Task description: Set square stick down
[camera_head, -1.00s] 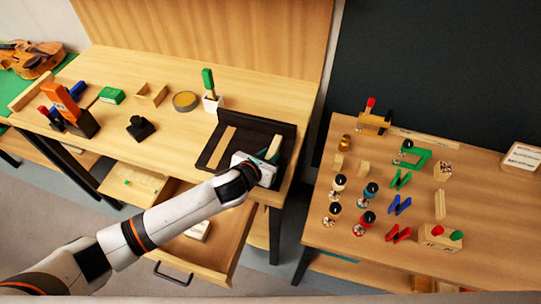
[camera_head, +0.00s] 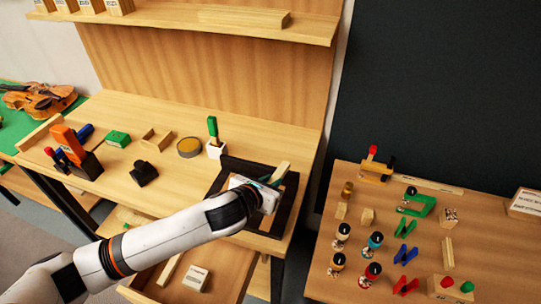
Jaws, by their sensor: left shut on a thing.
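The square stick (camera_head: 280,173) is a short pale wooden bar at the tip of my left gripper (camera_head: 270,184). The gripper is shut on it, at the dark tray (camera_head: 236,164) near the right end of the bench. The stick stands up at a tilt, and its lower end is hidden by the gripper. I cannot tell whether it touches the tray. My forearm and gripper cover part of the tray. My right gripper is not in view.
A white holder with a green-handled tool (camera_head: 215,148) stands just behind the tray. A round tin (camera_head: 189,147) and a black block (camera_head: 144,173) lie to the left. An open drawer (camera_head: 226,270) is below. A side table (camera_head: 420,250) on the right holds clamps and small parts.

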